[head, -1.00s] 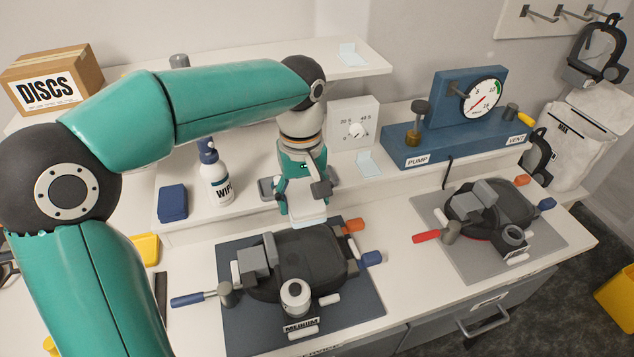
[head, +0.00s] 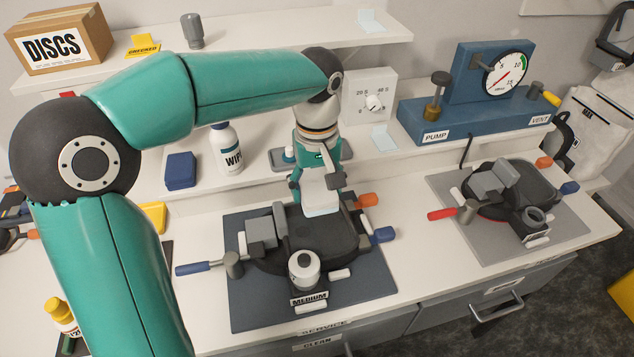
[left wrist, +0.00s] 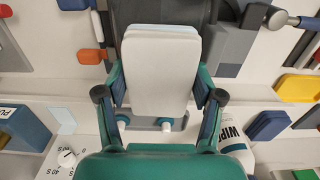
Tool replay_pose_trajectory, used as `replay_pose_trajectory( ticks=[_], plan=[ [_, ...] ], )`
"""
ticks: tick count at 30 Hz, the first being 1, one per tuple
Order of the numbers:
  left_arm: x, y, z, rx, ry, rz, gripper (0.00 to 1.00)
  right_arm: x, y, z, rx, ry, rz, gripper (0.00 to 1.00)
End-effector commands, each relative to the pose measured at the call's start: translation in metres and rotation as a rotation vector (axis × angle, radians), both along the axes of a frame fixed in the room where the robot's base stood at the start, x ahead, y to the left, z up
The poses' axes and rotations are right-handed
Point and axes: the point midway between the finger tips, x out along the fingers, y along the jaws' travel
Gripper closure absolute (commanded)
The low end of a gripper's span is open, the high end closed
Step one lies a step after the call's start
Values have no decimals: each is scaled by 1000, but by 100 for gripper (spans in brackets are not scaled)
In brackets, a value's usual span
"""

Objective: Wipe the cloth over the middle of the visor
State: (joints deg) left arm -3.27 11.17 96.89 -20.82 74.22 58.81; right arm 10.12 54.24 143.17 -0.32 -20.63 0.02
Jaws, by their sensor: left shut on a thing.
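My left gripper (head: 320,182) is shut on a white folded cloth (head: 322,198) with a pale blue underside. The cloth also shows between the fingers in the left wrist view (left wrist: 160,65). In the left wrist view the cloth covers part of the dark visor (left wrist: 135,14). My right gripper is not in view.
A WIPE bottle (head: 228,152) and a blue pad (head: 181,170) stand behind the mat to the left. A second mask (head: 515,200) lies on a grey mat at the right. The blue pump unit (head: 470,115) stands behind it. Handles stick out around the near mask.

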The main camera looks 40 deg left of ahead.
Motion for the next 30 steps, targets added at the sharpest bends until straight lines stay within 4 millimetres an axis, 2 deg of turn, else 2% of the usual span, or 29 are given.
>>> replay_pose_trajectory(
  ticks=[2,13,23,30],
  plan=[
    [0,0,-5,0,0,0,61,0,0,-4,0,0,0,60],
    [1,1,-4,0,-1,1,61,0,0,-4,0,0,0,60],
    [22,25,12,0,-1,3,61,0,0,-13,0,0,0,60],
    [23,27,2,0,0,0,61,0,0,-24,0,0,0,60]
  ],
)
